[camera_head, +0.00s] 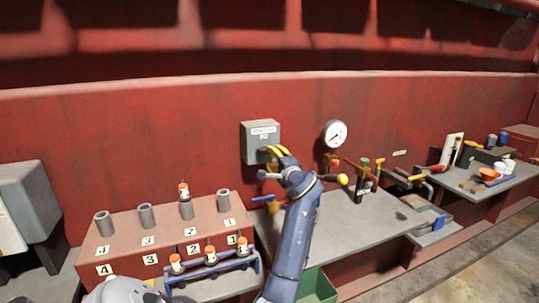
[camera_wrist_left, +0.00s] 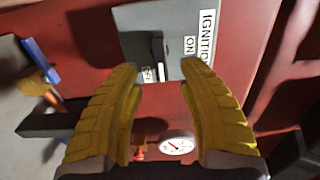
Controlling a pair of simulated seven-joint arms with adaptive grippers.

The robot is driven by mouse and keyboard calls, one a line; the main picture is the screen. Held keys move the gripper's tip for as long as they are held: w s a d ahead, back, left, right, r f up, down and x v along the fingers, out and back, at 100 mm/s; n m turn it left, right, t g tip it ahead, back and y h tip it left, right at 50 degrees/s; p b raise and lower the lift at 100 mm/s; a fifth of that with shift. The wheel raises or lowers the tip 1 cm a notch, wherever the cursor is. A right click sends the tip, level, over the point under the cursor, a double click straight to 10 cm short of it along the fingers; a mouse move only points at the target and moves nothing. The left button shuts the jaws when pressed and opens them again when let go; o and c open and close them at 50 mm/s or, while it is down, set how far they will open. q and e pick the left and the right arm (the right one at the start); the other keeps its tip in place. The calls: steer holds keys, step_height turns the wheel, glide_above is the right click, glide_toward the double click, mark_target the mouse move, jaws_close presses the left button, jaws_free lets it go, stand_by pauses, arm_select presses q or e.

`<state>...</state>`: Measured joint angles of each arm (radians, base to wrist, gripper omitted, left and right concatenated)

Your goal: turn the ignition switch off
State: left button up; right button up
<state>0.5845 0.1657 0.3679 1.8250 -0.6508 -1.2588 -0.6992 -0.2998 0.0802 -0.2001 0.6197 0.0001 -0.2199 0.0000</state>
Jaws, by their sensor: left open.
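The ignition switch is a grey box (camera_head: 261,131) on the red wall in the head view, with a white label on its front. In the left wrist view the box (camera_wrist_left: 185,20) shows at the top, with "IGNITION" and "ON" labels and a dark switch lever (camera_wrist_left: 157,48). My left gripper (camera_head: 271,151) is at the lower front of the box. Its yellow fingers (camera_wrist_left: 160,72) are spread and empty, with the lever seen between and beyond the tips. I cannot tell whether they touch the box. My right gripper is not in view.
A round gauge (camera_head: 335,133) hangs right of the box. A grey bench (camera_head: 340,222) below carries levers and tools. At left, a numbered stand (camera_head: 130,240) has several grey tubes, with a blue rack (camera_head: 213,268) of orange-marked bottles before it. A green bin (camera_head: 318,288) stands below.

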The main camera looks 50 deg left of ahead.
arm_select(q)
steer(key=shift+v, duration=2.6)
steer(key=shift+w, duration=0.1)
